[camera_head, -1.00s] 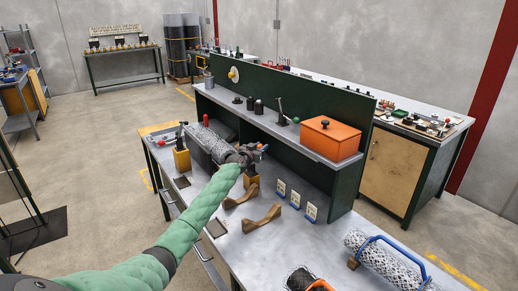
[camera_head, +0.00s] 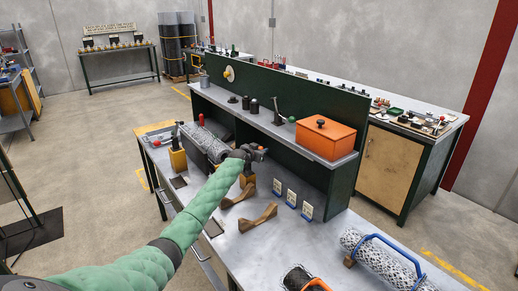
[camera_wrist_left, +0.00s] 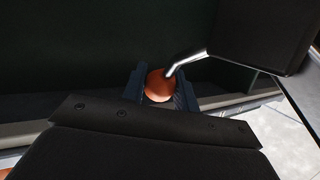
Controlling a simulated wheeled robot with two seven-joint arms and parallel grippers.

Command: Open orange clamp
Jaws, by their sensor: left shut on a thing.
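The knob appears to be the orange clamp's handle. A wooden block (camera_head: 247,180) stands below the gripper. The clamp's body is mostly hidden by my gripper and arm in the head view. My right gripper is not in view.
A red-knobbed clamp on a yellow block (camera_head: 177,160) stands at the roll's left end. Wooden cradles (camera_head: 258,218) lie nearer on the bench. An orange box (camera_head: 326,138) sits on the raised shelf. A blue-handled mesh roll (camera_head: 380,260) lies at the lower right.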

